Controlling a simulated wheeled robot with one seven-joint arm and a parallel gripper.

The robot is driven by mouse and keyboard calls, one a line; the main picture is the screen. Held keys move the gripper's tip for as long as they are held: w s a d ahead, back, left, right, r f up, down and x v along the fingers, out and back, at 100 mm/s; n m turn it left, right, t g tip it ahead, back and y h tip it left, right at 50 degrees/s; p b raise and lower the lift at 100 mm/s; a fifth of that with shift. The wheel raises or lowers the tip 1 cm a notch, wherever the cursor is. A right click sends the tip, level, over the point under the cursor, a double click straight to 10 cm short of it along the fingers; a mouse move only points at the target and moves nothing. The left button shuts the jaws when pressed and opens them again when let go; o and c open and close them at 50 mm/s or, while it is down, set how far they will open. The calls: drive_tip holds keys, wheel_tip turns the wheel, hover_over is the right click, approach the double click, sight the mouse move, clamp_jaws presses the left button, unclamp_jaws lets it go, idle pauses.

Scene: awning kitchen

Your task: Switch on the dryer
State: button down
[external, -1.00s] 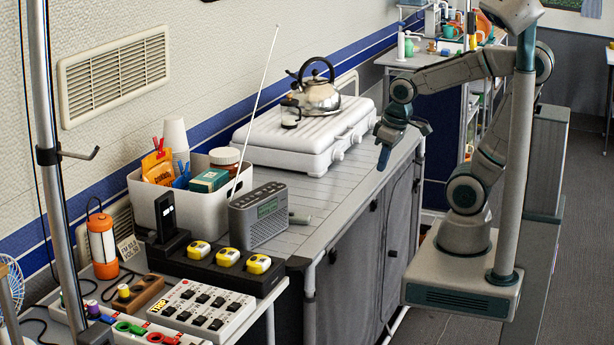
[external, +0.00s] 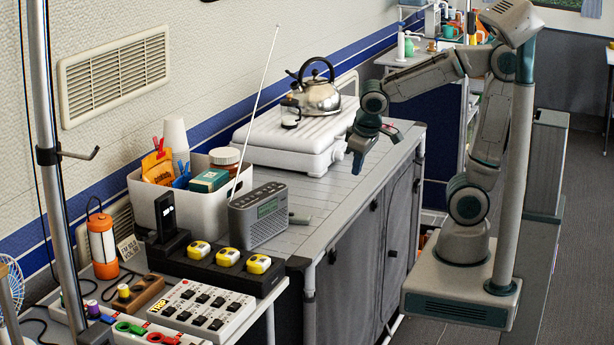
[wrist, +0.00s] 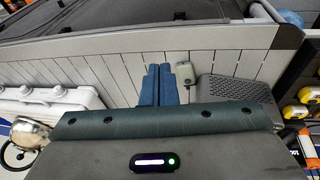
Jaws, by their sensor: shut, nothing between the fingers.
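A small grey-green object (external: 300,217) lies on the slatted counter (external: 345,195) beside the radio. It may be the dryer, but it is too small and partly hidden to be sure. It also shows in the wrist view (wrist: 185,74), just right of my fingertips. My gripper (external: 356,166) is above the counter, in front of the white stove and to the right of the grey object. In the wrist view its blue fingers (wrist: 158,84) are together and empty, apart from the object. No switch can be made out.
A grey radio (external: 260,215) with a long antenna stands left of the object. The white stove (external: 305,140) carries a kettle (external: 320,97). A white bin (external: 160,205) and a black charging dock (external: 215,270) with yellow devices stand farther left. The counter between stove and radio is mostly clear.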

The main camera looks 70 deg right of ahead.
sight(210, 304)
drive_tip(key=w+a+f+t+h+b, duration=0.2)
drive_tip(key=w+a+b, duration=0.1)
drive_tip(key=w+a, duration=0.5)
drive_tip(key=w+a+f+t+b, duration=0.1)
drive_tip(key=a+t+b, duration=0.1)
drive_tip(key=a, duration=0.6)
drive_tip(key=w+a+f+t+b, duration=0.1)
drive_tip(key=w+a+t+b, duration=0.1)
drive_tip(key=a, duration=0.7)
drive_tip(key=w+a+f+t+b, duration=0.1)
drive_tip(key=a+f+t+b, duration=0.1)
drive_tip(key=a, duration=0.7)
drive_tip(key=shift+w+m+t+y, duration=0.2)
drive_tip(key=shift+m+t+y, duration=0.1)
drive_tip(key=shift+t, duration=0.2)
drive_tip(key=s+a+f+t+y+b, duration=0.1)
drive_tip(key=s+a+y, duration=0.1)
drive_tip(key=a, duration=0.6)
drive_tip(key=s+a+f+t+y+b, duration=0.1)
drive_tip(key=s+a, duration=0.3)
drive_tip(key=a, duration=0.4)
drive_tip(key=shift+s+a+t+y, duration=0.15)
drive_tip(key=shift+s+t+y, duration=0.1)
drive_tip(key=shift+t+y, duration=0.35)
drive_tip(key=shift+w, duration=0.15)
